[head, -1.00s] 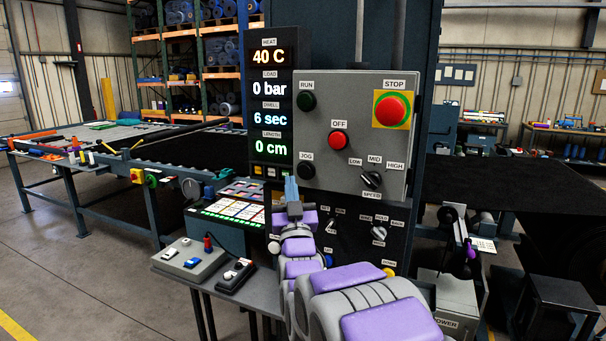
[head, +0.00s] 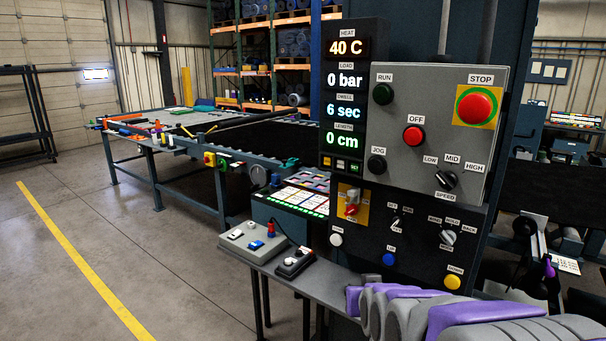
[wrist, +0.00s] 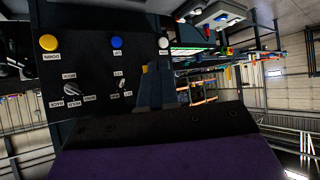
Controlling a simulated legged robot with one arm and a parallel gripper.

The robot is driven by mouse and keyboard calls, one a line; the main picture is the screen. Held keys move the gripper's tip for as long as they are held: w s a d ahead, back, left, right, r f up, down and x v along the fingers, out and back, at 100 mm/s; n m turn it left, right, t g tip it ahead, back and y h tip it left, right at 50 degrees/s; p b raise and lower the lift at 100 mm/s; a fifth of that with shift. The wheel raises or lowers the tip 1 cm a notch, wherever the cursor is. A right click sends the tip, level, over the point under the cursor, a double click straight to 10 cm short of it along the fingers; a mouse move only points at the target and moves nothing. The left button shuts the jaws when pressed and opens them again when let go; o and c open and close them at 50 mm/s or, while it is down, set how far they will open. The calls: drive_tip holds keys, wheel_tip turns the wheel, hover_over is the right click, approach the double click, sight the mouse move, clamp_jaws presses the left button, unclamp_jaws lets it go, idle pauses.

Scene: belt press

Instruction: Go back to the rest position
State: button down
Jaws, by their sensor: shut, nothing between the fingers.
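My gripper (wrist: 157,82) shows in the wrist view as dark blue-grey fingers, close together with nothing between them. The black and purple wrist housing fills the bottom of that view. In the head view my grey and purple arm lies low at the bottom right, in front of the press's control panel (head: 425,175). The gripper itself cannot be made out there. The wrist view shows the panel's lower part upside down, with a yellow button (wrist: 49,42), a blue button (wrist: 117,42) and a rotary knob (wrist: 71,88). The fingers appear apart from these.
A small shelf (head: 330,283) stands left of the arm with a grey switch box (head: 252,242) and a black switch box (head: 295,263). A belt table (head: 150,125) stands behind at left. The floor (head: 120,240) at left is open, with a yellow line.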

drive_tip(key=s+f+g, duration=0.2)
drive_tip(key=s+g, duration=0.2)
drive_tip(key=s, duration=0.8)
drive_tip(key=s+d+f+g, duration=0.1)
drive_tip(key=s+f+g, duration=0.2)
drive_tip(key=s, duration=0.9)
drive_tip(key=s+f+g, duration=0.2)
drive_tip(key=s+g, duration=0.3)
drive_tip(key=s, duration=0.7)
drive_tip(key=shift+d+f+g, duration=0.15)
drive_tip(key=shift+f+g, duration=0.15)
drive_tip(key=shift+f, duration=0.05)
drive_tip(key=c, duration=1.8)
unclamp_jaws()
